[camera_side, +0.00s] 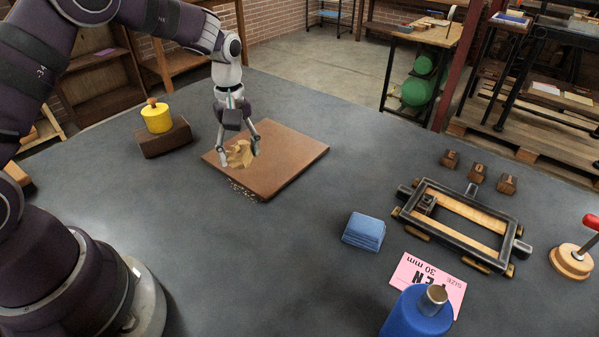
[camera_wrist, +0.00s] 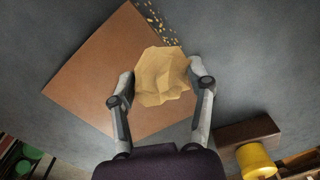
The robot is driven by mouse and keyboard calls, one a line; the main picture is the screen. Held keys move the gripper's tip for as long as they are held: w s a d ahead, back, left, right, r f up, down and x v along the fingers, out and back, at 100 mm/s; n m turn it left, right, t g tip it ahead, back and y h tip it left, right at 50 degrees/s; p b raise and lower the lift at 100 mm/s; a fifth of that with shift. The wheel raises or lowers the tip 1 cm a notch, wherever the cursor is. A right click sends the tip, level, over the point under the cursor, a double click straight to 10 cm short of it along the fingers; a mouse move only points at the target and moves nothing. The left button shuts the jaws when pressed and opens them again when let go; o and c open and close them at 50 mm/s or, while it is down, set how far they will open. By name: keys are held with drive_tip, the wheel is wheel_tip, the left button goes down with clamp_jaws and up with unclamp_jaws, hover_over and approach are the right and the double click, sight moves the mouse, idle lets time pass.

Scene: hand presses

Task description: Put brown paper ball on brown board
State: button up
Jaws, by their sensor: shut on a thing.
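The brown paper ball (camera_side: 241,154) is crumpled and tan. My gripper (camera_side: 239,150) is shut on it, with one finger on each side. In the side view the ball appears over the left part of the brown board (camera_side: 290,157), which lies flat on the grey table. In the wrist view the ball (camera_wrist: 162,76) sits between the fingertips (camera_wrist: 162,88), over the board's edge region, with the board (camera_wrist: 90,75) mostly to its left. I cannot tell whether the ball touches the board.
Small crumbs (camera_side: 243,191) lie along the board's near edge. A yellow pot (camera_side: 156,118) stands on a dark wooden block (camera_side: 165,139) to the left. The middle table is clear.

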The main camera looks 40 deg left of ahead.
sight(256, 171)
drive_tip(key=w, duration=0.3)
drive_tip(key=shift+w+a+f, duration=0.2)
drive_tip(key=shift+w+a, duration=0.1)
drive_tip(key=shift+w, duration=0.05)
drive_tip(key=shift+f, duration=1.7)
drive_tip(key=o, duration=0.7)
drive_tip(key=shift+f, duration=0.1)
